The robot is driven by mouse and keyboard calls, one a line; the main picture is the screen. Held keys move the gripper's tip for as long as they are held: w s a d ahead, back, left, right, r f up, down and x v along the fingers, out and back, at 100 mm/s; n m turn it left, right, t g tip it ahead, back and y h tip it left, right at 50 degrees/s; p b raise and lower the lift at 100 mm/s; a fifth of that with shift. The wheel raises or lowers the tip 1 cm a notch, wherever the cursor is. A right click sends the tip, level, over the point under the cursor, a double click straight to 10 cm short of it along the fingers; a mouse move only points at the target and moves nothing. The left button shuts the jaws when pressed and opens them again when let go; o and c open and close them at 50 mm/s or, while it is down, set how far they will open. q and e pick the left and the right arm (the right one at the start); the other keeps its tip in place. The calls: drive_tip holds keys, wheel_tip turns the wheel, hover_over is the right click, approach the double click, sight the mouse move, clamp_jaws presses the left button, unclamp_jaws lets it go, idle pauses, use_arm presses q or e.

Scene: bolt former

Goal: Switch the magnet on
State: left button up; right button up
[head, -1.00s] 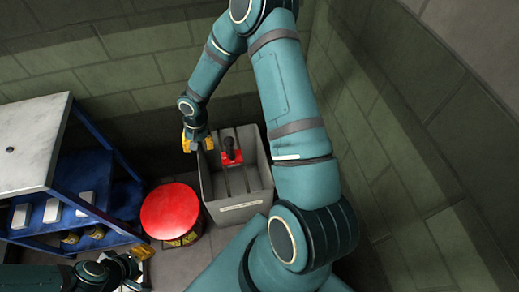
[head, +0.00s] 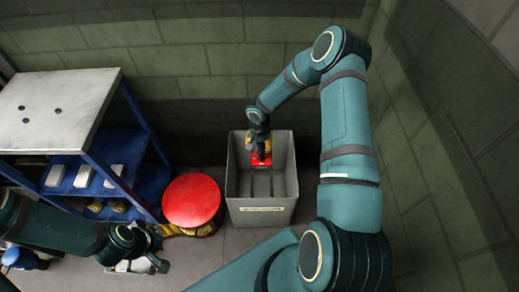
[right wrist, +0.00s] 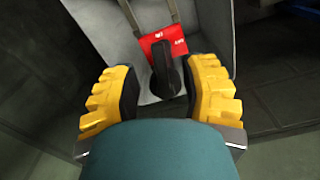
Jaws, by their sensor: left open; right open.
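A red plate (head: 266,159) with a black lever switch sits in the grey bin in the head view. In the right wrist view, the red plate (right wrist: 167,48) has small white lettering, and the black lever (right wrist: 164,72) stands up from it. My right gripper (head: 261,158) is over the bin at the switch and partly hides it. In the right wrist view its yellow fingers (right wrist: 160,98) are open, one on each side of the lever, with gaps visible. No separate magnet can be made out.
The grey bin (head: 262,217) has raised walls and a label on its front. A blue shelf table with a white top (head: 60,112) is farther left. Brick walls close in behind and right.

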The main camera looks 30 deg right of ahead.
drive_tip(key=shift+f, duration=1.2)
drive_tip(key=shift+c, duration=0.4)
clamp_jaws()
